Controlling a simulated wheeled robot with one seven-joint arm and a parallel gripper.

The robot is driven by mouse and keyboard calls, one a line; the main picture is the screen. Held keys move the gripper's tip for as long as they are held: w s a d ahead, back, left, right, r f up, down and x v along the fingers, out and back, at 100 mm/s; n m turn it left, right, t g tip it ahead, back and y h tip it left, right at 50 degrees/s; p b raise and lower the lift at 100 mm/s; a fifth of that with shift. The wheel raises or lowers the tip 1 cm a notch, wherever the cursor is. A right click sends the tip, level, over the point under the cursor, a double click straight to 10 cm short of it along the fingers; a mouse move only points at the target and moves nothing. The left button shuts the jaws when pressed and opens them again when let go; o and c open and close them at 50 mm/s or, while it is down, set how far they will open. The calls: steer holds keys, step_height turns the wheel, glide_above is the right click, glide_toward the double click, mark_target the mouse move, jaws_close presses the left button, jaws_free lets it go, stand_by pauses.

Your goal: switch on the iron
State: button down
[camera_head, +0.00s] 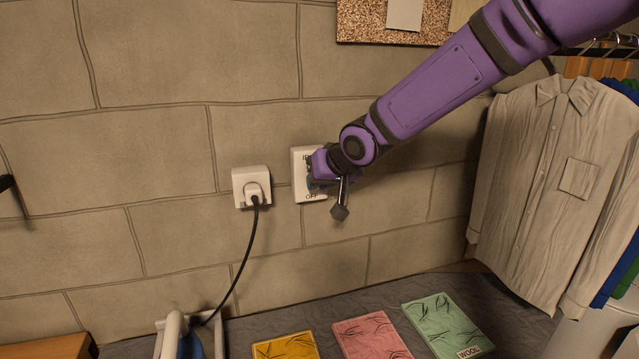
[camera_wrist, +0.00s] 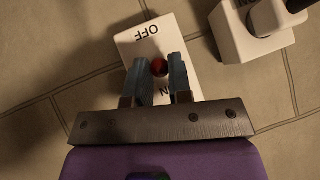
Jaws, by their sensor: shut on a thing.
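In the wrist view the plate (camera_wrist: 137,48) appears upside down. In the head view my gripper (camera_head: 318,172) covers much of the plate and hides the knob. The iron (camera_head: 189,343), with a white handle and a blue part, is at the bottom edge, partly out of view.
A white socket (camera_head: 240,186) with a plug is just left of the switch; it also shows in the wrist view (camera_wrist: 232,42). A black cord (camera_head: 243,262) hangs down to the iron. Yellow, pink and green cards (camera_head: 372,335) lie below. A shirt (camera_head: 550,180) hangs at right.

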steer(key=shift+w+a+r+g+h, duration=0.15)
steer(key=shift+r+g+h, duration=0.1)
steer(key=shift+g, duration=0.3)
steer(key=shift+w+d+r+g+h, duration=0.1)
steer(key=shift+r+g+h, duration=0.15)
steer(key=shift+g, duration=0.3)
stand_by(0.3)
steer(key=c, duration=1)
jaws_free()
steer(key=shift+c, duration=0.2)
steer(key=v, duration=1)
steer(key=shift+r, duration=0.25)
steer(key=shift+s, duration=0.15)
